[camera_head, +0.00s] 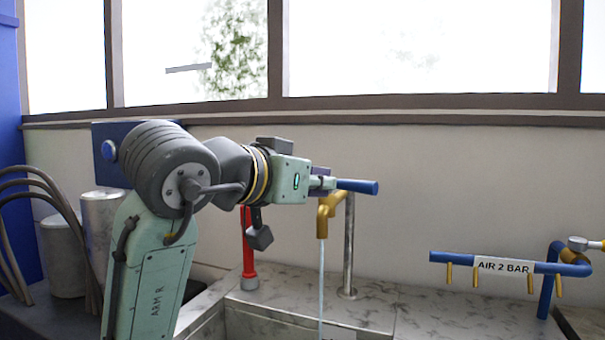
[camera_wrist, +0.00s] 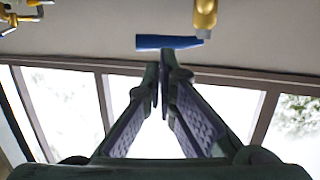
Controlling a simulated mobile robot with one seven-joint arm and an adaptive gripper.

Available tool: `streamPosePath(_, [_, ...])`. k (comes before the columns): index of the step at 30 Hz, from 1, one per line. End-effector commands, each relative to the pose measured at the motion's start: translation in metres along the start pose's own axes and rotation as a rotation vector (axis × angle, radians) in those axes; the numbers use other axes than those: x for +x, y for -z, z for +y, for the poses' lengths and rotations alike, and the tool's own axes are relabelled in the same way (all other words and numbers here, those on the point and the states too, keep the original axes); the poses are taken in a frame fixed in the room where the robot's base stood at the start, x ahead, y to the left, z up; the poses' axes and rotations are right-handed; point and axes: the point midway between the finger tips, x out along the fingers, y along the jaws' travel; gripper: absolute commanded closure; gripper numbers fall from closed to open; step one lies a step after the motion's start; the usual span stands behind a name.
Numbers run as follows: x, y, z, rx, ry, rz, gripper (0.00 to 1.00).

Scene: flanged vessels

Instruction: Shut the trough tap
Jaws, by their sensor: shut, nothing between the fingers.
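The trough tap (camera_head: 328,208) is brass with a blue lever handle (camera_head: 358,187) that points right, roughly level. A thin stream of water (camera_head: 321,275) runs down from its spout. My gripper (camera_head: 327,183) is shut and empty at the left end of the lever, above the brass body. In the wrist view my fingertips (camera_wrist: 166,57) are together just beside the blue lever (camera_wrist: 165,42), with the brass part (camera_wrist: 205,15) to the right. I cannot tell whether they touch the lever. The gripper partly hides the lever's left end in the head view.
The steel trough (camera_head: 270,300) lies below the tap. A steel post (camera_head: 348,250) stands right behind the spout, and a red upright pipe (camera_head: 248,245) stands left. A blue air pipe (camera_head: 450,257) labelled "AIR 2 BAR" is at right. Windows are behind.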

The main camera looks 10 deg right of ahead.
Motion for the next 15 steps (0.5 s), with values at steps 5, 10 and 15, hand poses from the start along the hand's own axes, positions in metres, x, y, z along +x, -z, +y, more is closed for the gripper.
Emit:
streamPosePath(5, [0.038,0.002,0.0,-0.001,-0.002,-0.003,1.0])
streamPosePath(10, [0.062,0.002,0.0,0.0,0.0,-0.002,1.0])
streamPosePath(15, [0.074,0.001,0.0,0.0,-0.001,-0.001,1.0])
